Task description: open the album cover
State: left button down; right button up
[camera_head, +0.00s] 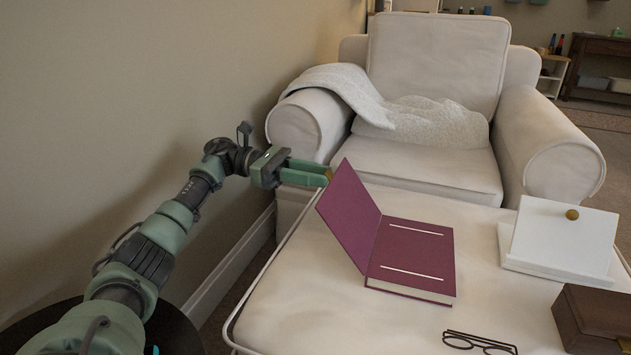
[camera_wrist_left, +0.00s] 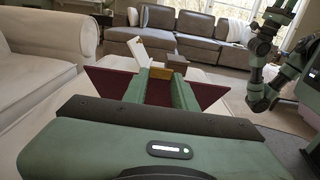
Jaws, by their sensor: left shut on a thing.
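The maroon album (camera_head: 412,262) lies on the white cushioned ottoman (camera_head: 290,312). Its cover (camera_head: 350,215) is hinged up on the left side and stands steeply, leaning left, showing the inside page with two pale strips. My left gripper (camera_head: 328,174) is shut on the cover's upper left edge. In the left wrist view the two green fingers (camera_wrist_left: 162,80) reach to the cover (camera_wrist_left: 112,82), which spreads out on both sides of them. My right arm seems to show at the right of that view; its jaws are not clear.
A white box with a raised lid and round knob (camera_head: 560,240) stands right of the album. A brown box (camera_head: 595,318) and dark glasses (camera_head: 480,342) lie nearer. A white armchair (camera_head: 440,160) is behind, a wall at left.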

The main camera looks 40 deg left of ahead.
pick_arm(q)
jog(key=shift+s+f, duration=0.15)
jog(key=shift+f, duration=0.85)
jog(key=c, duration=1.5)
grip_release()
jog(key=o, duration=0.4)
jog(key=shift+w, duration=0.2)
jog(key=shift+r, duration=0.25)
jog(key=shift+s+a+r, duration=0.1)
jog(key=shift+a+r, duration=0.05)
jog(key=shift+a, duration=0.45)
jog(key=shift+p+v, duration=0.7)
jog(key=shift+v, duration=2.6)
